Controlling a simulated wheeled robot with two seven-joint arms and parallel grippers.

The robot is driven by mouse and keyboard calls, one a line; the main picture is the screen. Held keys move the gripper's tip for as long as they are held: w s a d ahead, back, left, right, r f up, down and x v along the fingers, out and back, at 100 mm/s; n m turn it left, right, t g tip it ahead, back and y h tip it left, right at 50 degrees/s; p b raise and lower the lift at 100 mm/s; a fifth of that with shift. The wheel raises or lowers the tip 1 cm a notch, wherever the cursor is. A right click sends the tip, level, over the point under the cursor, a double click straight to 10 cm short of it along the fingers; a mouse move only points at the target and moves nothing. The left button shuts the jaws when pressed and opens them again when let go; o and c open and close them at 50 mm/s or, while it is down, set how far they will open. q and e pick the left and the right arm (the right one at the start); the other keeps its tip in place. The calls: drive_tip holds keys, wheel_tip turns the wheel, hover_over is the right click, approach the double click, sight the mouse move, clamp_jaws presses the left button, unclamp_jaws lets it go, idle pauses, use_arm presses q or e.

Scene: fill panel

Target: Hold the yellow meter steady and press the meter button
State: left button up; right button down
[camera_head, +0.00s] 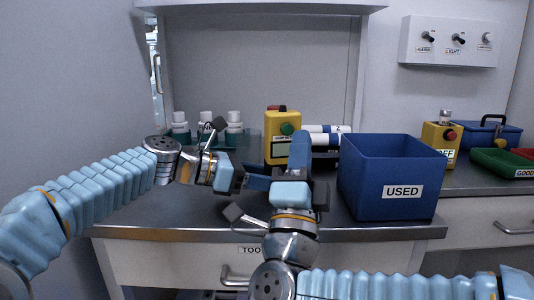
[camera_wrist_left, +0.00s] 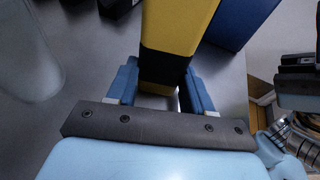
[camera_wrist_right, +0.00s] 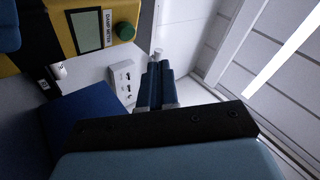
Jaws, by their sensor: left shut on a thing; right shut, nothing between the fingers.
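The yellow meter (camera_head: 283,117) stands upright at the middle of the bench, with a grey display and a green button (camera_head: 287,128) on its face. My left gripper (camera_wrist_left: 160,82) is shut on the meter's lower black part, one finger on each side. The meter also shows in the left wrist view (camera_wrist_left: 178,25). My right gripper (camera_head: 301,140) is shut and empty in front of the meter, to the right of the button. In the right wrist view the button (camera_wrist_right: 124,31) lies left of the closed fingertips, apart from them. The right gripper hides the meter's lower right side.
A blue bin marked USED (camera_head: 375,195) stands close to the right of my right gripper. White-capped bottles (camera_head: 207,128) stand at the back left. White rolls (camera_head: 325,138) lie behind the gripper.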

sight(291, 140)
drive_tip(key=shift+w+a, duration=0.25)
drive_tip(key=shift+w, duration=0.85)
drive_tip(key=shift+w+a, duration=0.25)
drive_tip(key=shift+w, duration=0.85)
drive_tip(key=shift+w, duration=0.15)
drive_tip(key=shift+w+a, duration=0.1)
drive_tip(key=shift+w, duration=0.2)
drive_tip(key=shift+s, duration=0.45)
idle(0.3)
drive_tip(key=shift+s, duration=0.1)
drive_tip(key=shift+s+d, duration=0.25)
drive_tip(key=shift+s, duration=0.7)
drive_tip(key=shift+s+d, duration=0.25)
drive_tip(key=shift+s, duration=0.7)
drive_tip(key=shift+s+d, duration=0.25)
drive_tip(key=shift+s, duration=0.7)
use_arm(q)
drive_tip(key=o, duration=0.9)
